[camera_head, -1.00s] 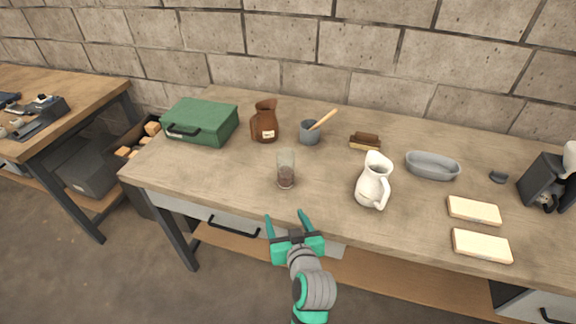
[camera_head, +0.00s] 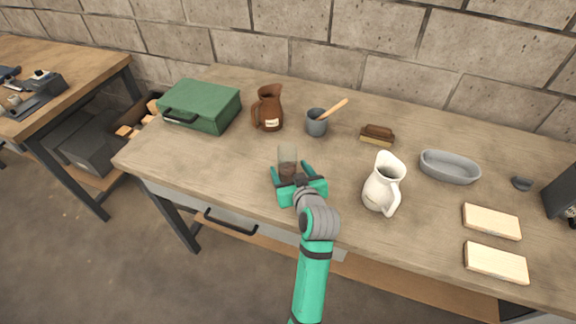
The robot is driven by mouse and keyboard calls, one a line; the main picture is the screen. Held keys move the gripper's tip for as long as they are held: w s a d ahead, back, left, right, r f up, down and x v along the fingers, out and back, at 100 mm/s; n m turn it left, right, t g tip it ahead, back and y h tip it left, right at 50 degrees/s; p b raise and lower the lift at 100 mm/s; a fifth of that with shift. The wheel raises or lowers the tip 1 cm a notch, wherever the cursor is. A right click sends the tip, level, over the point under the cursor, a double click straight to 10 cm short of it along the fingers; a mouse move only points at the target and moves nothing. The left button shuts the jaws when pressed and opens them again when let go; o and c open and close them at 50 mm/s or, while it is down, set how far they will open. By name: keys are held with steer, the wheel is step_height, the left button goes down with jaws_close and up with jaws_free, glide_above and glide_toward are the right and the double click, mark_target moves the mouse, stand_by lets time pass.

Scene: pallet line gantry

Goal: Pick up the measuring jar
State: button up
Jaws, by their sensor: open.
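The measuring jar (camera_head: 287,156) is a clear glass cylinder with dark contents in its lower part. It stands upright on the wooden workbench near the front edge. My gripper (camera_head: 293,172) is open, with its teal fingers low around the jar's lower part, one on the left and one on the right. The gripper body hides the jar's base. I cannot tell whether the fingers touch the glass.
A white pitcher (camera_head: 382,185) stands close to the right of my gripper. Behind are a brown jug (camera_head: 268,108), a grey cup (camera_head: 316,124) with a wooden handle, and a brush (camera_head: 377,135). A green case (camera_head: 201,106) lies at left. The bench between case and jar is clear.

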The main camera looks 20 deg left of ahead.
steer(key=shift+x, duration=2.85)
steer(key=shift+s+a+f, duration=0.15)
steer(key=shift+c, duration=0.2)
steer(key=c, duration=1.2)
steer(key=shift+c, duration=0.2)
steer(key=shift+r, duration=0.2)
